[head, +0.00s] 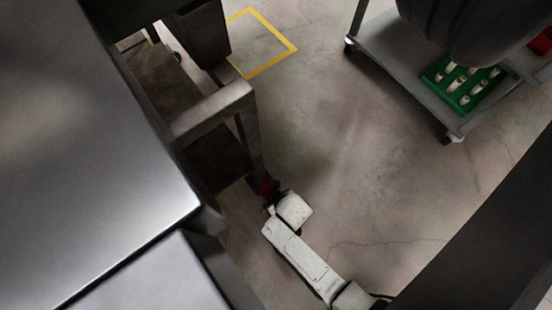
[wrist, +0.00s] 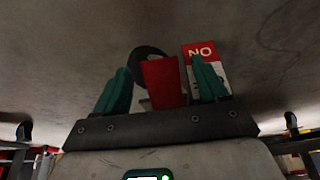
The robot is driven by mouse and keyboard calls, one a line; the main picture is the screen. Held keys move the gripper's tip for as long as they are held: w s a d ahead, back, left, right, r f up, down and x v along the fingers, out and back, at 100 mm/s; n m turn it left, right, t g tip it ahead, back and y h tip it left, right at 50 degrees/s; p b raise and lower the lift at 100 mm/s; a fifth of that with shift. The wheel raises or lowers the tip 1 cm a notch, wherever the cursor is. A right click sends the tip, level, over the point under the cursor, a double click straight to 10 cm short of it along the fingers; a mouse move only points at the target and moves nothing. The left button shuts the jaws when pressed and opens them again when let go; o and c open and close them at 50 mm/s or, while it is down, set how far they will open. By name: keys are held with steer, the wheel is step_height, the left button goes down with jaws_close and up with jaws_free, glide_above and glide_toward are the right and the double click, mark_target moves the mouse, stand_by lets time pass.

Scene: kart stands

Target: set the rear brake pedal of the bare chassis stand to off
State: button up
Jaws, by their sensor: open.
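A red flat-faced block (wrist: 162,82), which looks like the brake pedal, shows in the wrist view between my gripper's two teal fingers. My gripper (wrist: 160,68) is open, with one finger on each side of the red block. I cannot tell whether either finger touches it. In the head view my white arm reaches up to a small red part (head: 267,188) beside a dark metal frame (head: 215,112). My gripper's fingers are too small and dark to make out there. The pedal's on or off position cannot be read.
A white and red sign reading "NO" (wrist: 202,52) stands behind the right finger, and a dark round part (wrist: 148,53) behind the red block. A large grey metal top (head: 90,150) fills the left. A wheeled cart (head: 400,65) with a green tray (head: 462,100) stands upper right. Concrete floor between is clear.

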jaws_close()
stand_by(0.8)
